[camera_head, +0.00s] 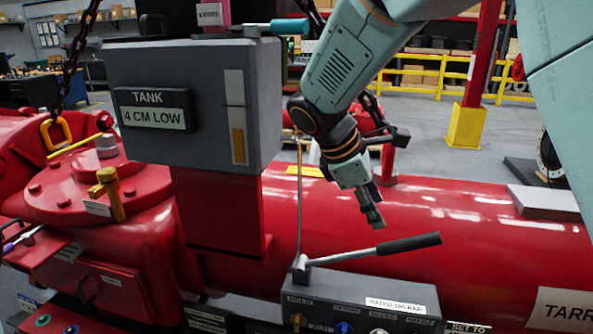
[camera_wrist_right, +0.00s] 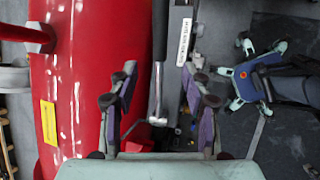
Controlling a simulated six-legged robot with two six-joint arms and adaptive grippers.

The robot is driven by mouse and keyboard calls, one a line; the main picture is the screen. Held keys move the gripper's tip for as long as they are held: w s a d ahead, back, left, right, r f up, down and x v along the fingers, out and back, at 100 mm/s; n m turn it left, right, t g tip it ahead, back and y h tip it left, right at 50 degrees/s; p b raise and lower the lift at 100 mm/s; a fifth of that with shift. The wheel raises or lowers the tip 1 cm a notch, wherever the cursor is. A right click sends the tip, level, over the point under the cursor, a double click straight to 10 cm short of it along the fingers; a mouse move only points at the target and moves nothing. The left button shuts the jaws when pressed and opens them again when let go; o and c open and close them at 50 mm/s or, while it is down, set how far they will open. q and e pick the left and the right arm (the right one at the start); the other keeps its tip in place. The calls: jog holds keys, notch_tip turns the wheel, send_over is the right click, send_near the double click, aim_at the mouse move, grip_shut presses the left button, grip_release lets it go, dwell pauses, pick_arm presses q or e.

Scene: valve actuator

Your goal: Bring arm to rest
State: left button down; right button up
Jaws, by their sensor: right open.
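My right gripper (camera_head: 374,215) hangs in the head view above the red cylinder, with its arm coming in from the upper right. Its fingers point down, a little above and left of the black-gripped lever (camera_head: 375,248). In the right wrist view the gripper (camera_wrist_right: 158,85) has its two fingers spread apart with nothing held between them. The lever (camera_wrist_right: 158,75) shows beyond and between the fingers; the gripper appears apart from it. My left gripper is not in view.
A grey tank box (camera_head: 205,100) reading "4 CM LOW" stands left of my right arm. The red cylinder (camera_head: 460,215) runs across below. The lever's grey control block (camera_head: 360,300) sits in front. A yellow railing (camera_head: 425,80) stands behind, with open floor before it.

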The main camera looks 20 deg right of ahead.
jog(key=s+a+f+m+y, duration=0.15)
jog(key=s+f, duration=0.25)
jog(key=f, duration=0.4)
jog(key=s+a+f+m+y, duration=0.1)
jog(key=s+a+f+y, duration=0.15)
jog(key=f, duration=0.65)
jog(key=s+a+f+m+y, duration=0.15)
jog(key=s+f, duration=0.25)
jog(key=f, duration=0.4)
jog(key=s+a+f+m, duration=0.1)
jog(key=s+f+m, duration=0.35)
jog(key=s, duration=0.55)
jog(key=s+f+m, duration=0.4)
jog(key=s+f, duration=0.1)
jog(key=s, duration=0.5)
notch_tip(320, 180, down, 24)
jog(key=b, duration=2.4)
jog(key=shift+a+y, duration=0.15)
jog(key=shift+y, duration=0.2)
jog(key=shift+m, duration=0.25)
